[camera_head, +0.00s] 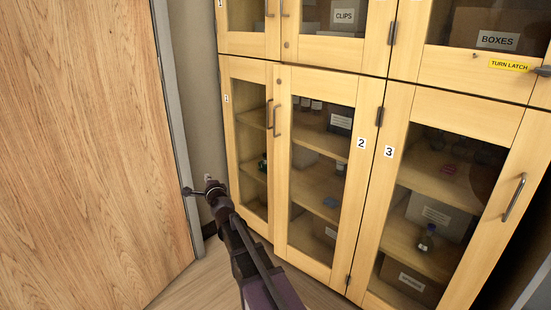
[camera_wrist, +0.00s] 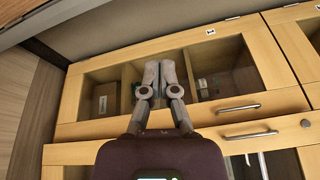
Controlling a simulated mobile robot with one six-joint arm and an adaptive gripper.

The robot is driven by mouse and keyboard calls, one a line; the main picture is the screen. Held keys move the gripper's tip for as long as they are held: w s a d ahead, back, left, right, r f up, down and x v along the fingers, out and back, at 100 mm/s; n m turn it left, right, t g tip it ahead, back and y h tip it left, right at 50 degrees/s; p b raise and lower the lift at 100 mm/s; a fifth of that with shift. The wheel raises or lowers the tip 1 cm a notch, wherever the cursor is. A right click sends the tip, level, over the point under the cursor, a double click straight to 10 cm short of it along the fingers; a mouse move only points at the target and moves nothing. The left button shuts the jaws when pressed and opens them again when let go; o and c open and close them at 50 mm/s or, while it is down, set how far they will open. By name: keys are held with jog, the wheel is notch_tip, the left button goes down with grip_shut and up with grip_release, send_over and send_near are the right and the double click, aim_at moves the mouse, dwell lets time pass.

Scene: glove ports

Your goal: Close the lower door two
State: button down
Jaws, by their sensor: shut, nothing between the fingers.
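Lower door two (camera_head: 281,180) is a light wood framed glass door marked 2, with a dark handle (camera_head: 277,121) on its left side and a hinge on its right. Its left edge seems to stand slightly proud of door one, so it looks a little ajar. In the wrist view its frame (camera_wrist: 85,152) lies below door one, with its handle (camera_wrist: 250,134) at right. My gripper (camera_head: 211,185) is shut and empty, left of door two near the front of door one. In the wrist view the fingertips (camera_wrist: 160,66) overlap door one's glass; contact cannot be told.
Lower door one (camera_head: 233,145) looks closed at left. Door three (camera_head: 393,190) looks closed at right. Upper cabinet doors (camera_head: 330,50) are above. A large wooden door (camera_head: 90,150) with a lever handle stands close left of my gripper. Some floor (camera_head: 195,285) is clear.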

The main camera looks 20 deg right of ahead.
aim_at(278, 154)
jog(key=w+d+r+m+h, duration=0.3)
jog(key=d+m+h, duration=0.65)
jog(key=m, duration=0.45)
jog(key=s+d+f+m+g+h, duration=0.2)
jog(key=d+f+m+g+h, duration=0.1)
jog(key=d+m+g+h, duration=0.4)
jog(key=shift+s+f+m+g+b, duration=0.3)
jog(key=shift+m+g, duration=1.2)
jog(key=shift+m, duration=2.1)
jog(key=shift+w+d+r, duration=0.1)
jog(key=x, duration=1.3)
jog(key=shift+w+d, duration=0.2)
jog(key=shift+d, duration=0.15)
